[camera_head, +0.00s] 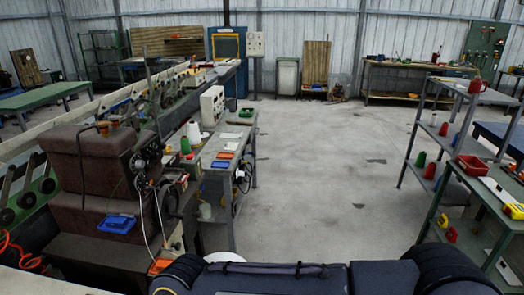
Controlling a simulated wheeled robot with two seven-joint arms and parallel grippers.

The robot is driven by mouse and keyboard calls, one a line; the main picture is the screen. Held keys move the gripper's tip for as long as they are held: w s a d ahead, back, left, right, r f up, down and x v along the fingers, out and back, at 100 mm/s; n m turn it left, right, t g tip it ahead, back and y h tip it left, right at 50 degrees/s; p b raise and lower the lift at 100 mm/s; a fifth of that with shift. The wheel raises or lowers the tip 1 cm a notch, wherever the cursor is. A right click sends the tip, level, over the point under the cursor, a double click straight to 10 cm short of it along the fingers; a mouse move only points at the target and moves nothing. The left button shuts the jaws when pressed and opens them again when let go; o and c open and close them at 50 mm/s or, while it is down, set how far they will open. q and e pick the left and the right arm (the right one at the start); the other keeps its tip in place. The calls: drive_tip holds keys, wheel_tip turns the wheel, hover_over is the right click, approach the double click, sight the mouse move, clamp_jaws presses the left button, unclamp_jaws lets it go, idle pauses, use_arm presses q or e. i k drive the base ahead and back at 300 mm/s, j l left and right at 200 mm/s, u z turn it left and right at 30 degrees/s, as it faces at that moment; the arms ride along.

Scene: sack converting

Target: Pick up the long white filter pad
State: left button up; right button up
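Two pale flat pieces could be the long white filter pad, and I cannot tell which it is at this size. One is a long white strip (497,189) lying on the green-topped bench at the right, beside a yellow object. The other is a whitish flat piece (231,135) on the narrow grey table left of centre, above orange and blue pieces. Neither of my grippers is in view, and nothing is seen touching either piece.
A red tray (472,166) sits on the right bench. A brown machine (95,170) stands at the left. The grey floor (320,180) between is clear.

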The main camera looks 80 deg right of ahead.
sight(503, 195)
drive_tip(key=z, duration=4.25)
drive_tip(key=i+l, duration=0.7)
drive_tip(key=i, duration=0.15)
drive_tip(key=i+l+u, duration=0.1)
drive_tip(key=i+u, duration=0.3)
drive_tip(key=i, duration=0.15)
drive_tip(key=i+l+u, duration=0.25)
drive_tip(key=i+u, duration=0.15)
drive_tip(key=i, duration=0.15)
drive_tip(key=i+j+u, duration=0.15)
drive_tip(key=i+u, duration=0.3)
drive_tip(key=i, duration=0.4)
drive_tip(key=i+l+u, duration=0.2)
drive_tip(key=i+u, duration=0.25)
drive_tip(key=i, duration=0.45)
drive_tip(key=i+z, duration=0.15)
drive_tip(key=i, duration=0.35)
drive_tip(key=i+j+z, duration=0.2)
drive_tip(key=i, duration=0.3)
drive_tip(key=i+z, duration=0.2)
drive_tip(key=z, duration=0.2)
drive_tip(key=i+z, duration=0.2)
drive_tip(key=z, duration=0.2)
drive_tip(key=i+z, duration=0.2)
drive_tip(key=z, duration=0.2)
drive_tip(key=i+j+z, duration=0.15)
drive_tip(key=z, duration=0.25)
